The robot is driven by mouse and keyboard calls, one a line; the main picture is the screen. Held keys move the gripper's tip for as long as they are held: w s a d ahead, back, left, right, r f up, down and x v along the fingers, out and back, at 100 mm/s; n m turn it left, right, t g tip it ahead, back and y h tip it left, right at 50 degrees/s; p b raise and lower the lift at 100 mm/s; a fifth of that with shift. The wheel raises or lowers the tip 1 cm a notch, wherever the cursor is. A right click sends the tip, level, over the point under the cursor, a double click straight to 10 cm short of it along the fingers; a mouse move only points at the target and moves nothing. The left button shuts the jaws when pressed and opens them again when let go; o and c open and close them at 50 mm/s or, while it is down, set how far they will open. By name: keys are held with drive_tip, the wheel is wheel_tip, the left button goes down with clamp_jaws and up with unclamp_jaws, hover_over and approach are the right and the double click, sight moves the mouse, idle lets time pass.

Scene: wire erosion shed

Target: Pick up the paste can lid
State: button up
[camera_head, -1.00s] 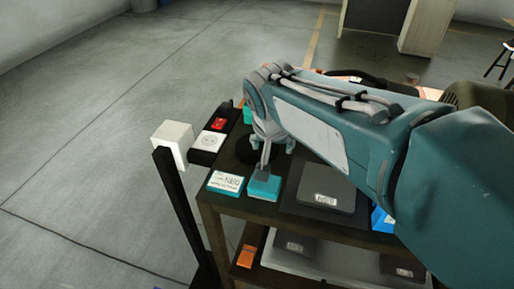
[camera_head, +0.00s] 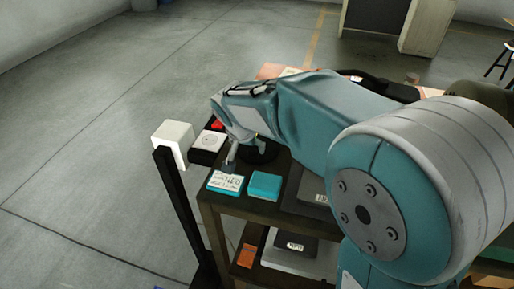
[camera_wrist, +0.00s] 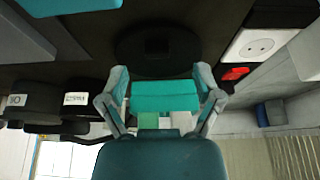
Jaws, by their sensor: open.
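A dark round disc, which looks like the paste can lid (camera_head: 262,153), lies on the dark cart top (camera_head: 222,202) and is partly hidden by my arm. In the wrist view the black disc (camera_wrist: 158,48) lies just beyond my fingertips, in line with the gap between them. My gripper (camera_wrist: 160,74) is open, with its two fingers spread and nothing held. In the head view my gripper (camera_head: 240,155) is low over the cart's left side, mostly hidden by its own wrist. I cannot tell its height above the lid.
A teal box (camera_wrist: 165,97) shows between my fingers, below them. Another teal box (camera_head: 265,186) and a labelled box (camera_head: 225,182) stand at the near edge. A black socket box (camera_head: 207,147) and a white block on a post (camera_head: 172,145) are left. Dark flat boxes are right.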

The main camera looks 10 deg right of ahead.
sight(252, 152)
drive_tip(key=x, duration=0.4)
drive_tip(key=shift+w+d+f, duration=0.25)
drive_tip(key=shift+w, duration=0.15)
drive_tip(key=shift+c, duration=0.3)
clamp_jaws()
drive_tip(key=shift+r, duration=0.1)
